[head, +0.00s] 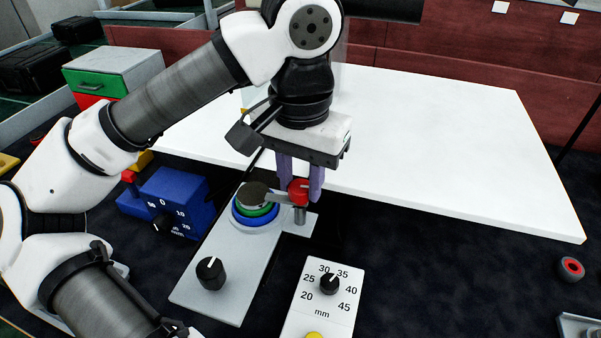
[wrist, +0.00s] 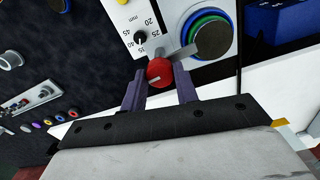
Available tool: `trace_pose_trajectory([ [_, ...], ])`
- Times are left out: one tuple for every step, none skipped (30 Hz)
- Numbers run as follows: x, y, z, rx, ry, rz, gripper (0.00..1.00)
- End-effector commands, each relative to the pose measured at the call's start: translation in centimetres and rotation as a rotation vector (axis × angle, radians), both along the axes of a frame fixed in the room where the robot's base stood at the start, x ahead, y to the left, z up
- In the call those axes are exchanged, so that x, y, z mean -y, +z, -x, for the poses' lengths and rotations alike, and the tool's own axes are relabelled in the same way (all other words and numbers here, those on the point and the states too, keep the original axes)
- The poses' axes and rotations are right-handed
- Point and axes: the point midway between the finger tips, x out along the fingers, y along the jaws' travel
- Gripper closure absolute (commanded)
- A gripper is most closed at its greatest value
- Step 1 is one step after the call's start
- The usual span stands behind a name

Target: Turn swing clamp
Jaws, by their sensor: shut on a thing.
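The swing clamp has a red round cap (head: 299,187) on a metal post, with a grey arm (wrist: 183,53) reaching from it over the dark round disc (head: 253,194). The disc sits on green and blue rings on a grey plate (head: 211,283). My gripper (head: 300,195) points down with its purple fingers on either side of the red cap, shut on it. In the wrist view the red cap (wrist: 160,72) lies between the fingertips (wrist: 160,90). The lower post is partly hidden there.
A black knob (head: 210,271) stands on the grey plate. A white dial panel (head: 322,300) marked in mm is in front. A blue box (head: 178,203) with a scale stands at left. A bare white table (head: 440,140) lies behind.

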Motion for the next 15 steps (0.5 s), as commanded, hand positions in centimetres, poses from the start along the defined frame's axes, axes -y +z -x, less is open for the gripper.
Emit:
trace_pose_trajectory([
  [0.0, 0.1, 0.0, 0.0, -0.022, 0.001, 0.93],
  [0.0, 0.1, -0.01, 0.0, -0.036, 0.001, 0.93],
  [0.0, 0.09, 0.0, 0.0, -0.051, 0.001, 0.93],
  [0.0, 0.09, 0.0, 0.0, -0.063, 0.001, 0.93],
  [0.0, 0.09, 0.0, 0.0, -0.072, 0.001, 0.93],
  [0.0, 0.08, 0.0, 0.0, -0.083, 0.001, 0.93],
  [0.0, 0.08, 0.0, 0.001, -0.09, 0.001, 0.93],
  [0.0, 0.08, 0.0, 0.001, -0.097, 0.001, 0.93],
  [0.0, 0.08, 0.0, 0.001, -0.104, 0.001, 0.93],
  [0.0, 0.08, 0.0, 0.001, -0.107, 0.001, 0.93],
  [0.0, 0.07, 0.0, 0.001, -0.111, 0.001, 0.93],
  [0.0, 0.07, 0.0, 0.001, -0.115, 0.001, 0.93],
  [0.0, 0.07, 0.0, 0.001, -0.117, 0.001, 0.93],
  [0.0, 0.07, 0.0, 0.001, -0.119, 0.001, 0.93],
  [0.0, 0.07, 0.0, 0.001, -0.12, 0.001, 0.93],
])
